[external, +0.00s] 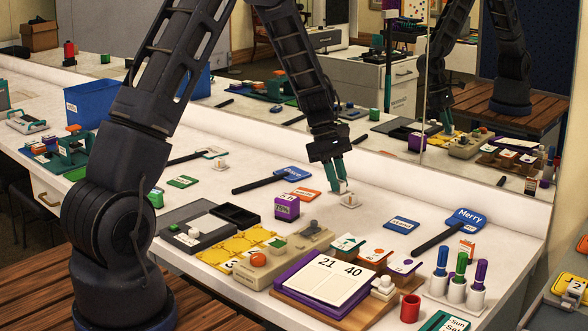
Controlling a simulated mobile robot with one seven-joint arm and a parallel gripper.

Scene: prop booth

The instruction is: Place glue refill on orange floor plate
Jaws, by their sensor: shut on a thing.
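My gripper (337,182), with teal fingers, points down at the back middle of the white table. It is shut on a small pale piece (344,187), probably the glue refill; its label cannot be read. The piece is at or just above a small white square base (350,201); I cannot tell whether they are joined. An orange flat plate (306,194) with a white label, likely the orange floor plate, lies on the table just left of my gripper. Nothing rests on it.
A blue paddle sign (291,173) lies behind left of the orange plate. A purple cube (287,207) stands in front of it. A blue plate (401,223) and the blue "Merry" paddle (466,217) lie to the right. A mirror wall runs behind the table.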

